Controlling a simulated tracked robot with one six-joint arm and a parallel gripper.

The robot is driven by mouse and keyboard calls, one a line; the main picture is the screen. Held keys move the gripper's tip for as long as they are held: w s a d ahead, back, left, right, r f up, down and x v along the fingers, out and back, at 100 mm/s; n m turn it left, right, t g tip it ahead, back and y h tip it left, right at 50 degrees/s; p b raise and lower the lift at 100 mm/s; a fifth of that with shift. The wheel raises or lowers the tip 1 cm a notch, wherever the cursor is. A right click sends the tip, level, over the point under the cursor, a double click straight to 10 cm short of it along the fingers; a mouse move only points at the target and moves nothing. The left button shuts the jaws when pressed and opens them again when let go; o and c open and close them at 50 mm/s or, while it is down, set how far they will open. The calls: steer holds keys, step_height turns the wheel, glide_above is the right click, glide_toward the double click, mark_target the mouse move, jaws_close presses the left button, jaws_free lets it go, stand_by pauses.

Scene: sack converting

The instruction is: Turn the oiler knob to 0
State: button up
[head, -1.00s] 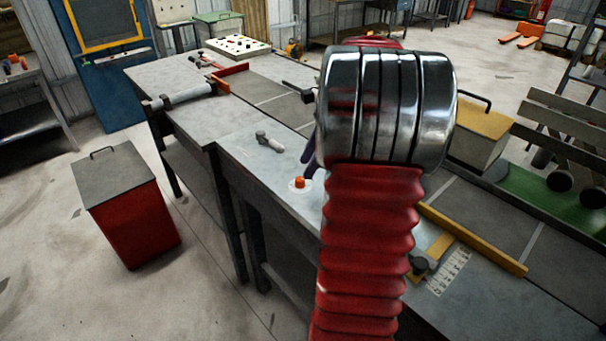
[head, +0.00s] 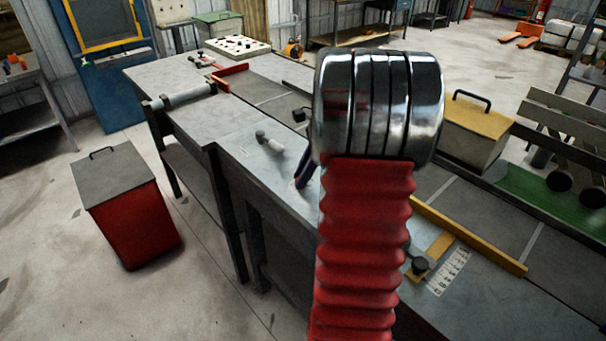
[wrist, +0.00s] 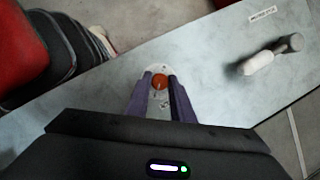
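The oiler knob (wrist: 160,81) is a small orange-red knob on a round pale dial plate (wrist: 158,70) on the grey bench top. In the wrist view my gripper (wrist: 159,77) is open, with its two purple fingers on either side of the knob. A gap shows between the fingers, and I cannot tell whether either finger touches the knob. In the head view the gripper (head: 303,176) shows only partly beside my red arm, and the knob is hidden behind it. The dial's markings are too small to read.
A lever with a pale grip (head: 269,141) stands on the bench near the knob; it also shows in the wrist view (wrist: 270,60). A yellow guide (head: 470,238) with a black knob (head: 420,265) and a scale lies at right. A red bin (head: 130,215) stands on the floor at left.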

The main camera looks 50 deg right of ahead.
steer(key=c, duration=0.4)
steer(key=shift+d, duration=0.15)
jaws_close()
